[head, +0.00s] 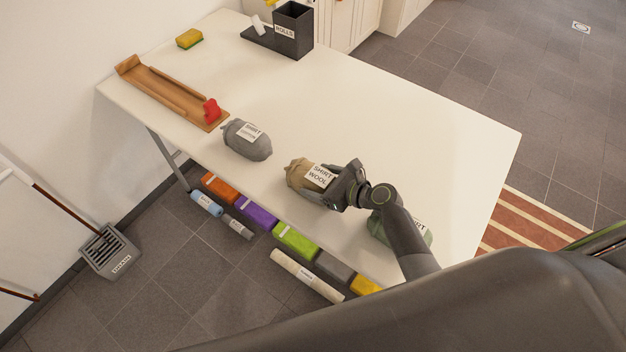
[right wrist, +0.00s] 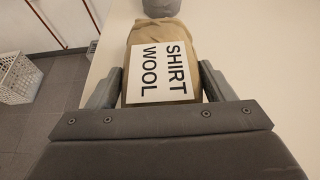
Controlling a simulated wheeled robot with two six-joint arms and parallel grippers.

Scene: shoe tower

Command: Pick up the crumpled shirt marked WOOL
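The crumpled shirt marked WOOL (head: 302,173) is a tan bundle with a white label, lying near the table's front edge. My right gripper (head: 334,185) is at its right end in the head view. In the right wrist view, the shirt (right wrist: 165,34) lies between the two fingers of my right gripper (right wrist: 161,75), one along each side. The fingers are spread wide and close to the cloth; firm contact does not show. The shirt appears to rest on the table. My left gripper is not in view.
A grey labelled bundle (head: 247,140) lies to the left on the white table (head: 400,130). A green labelled bundle (head: 426,236) is partly hidden behind my right arm. A wooden rack (head: 165,92) with a red piece, a sponge (head: 189,38) and a black box (head: 293,30) stand farther back. The table's middle is clear.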

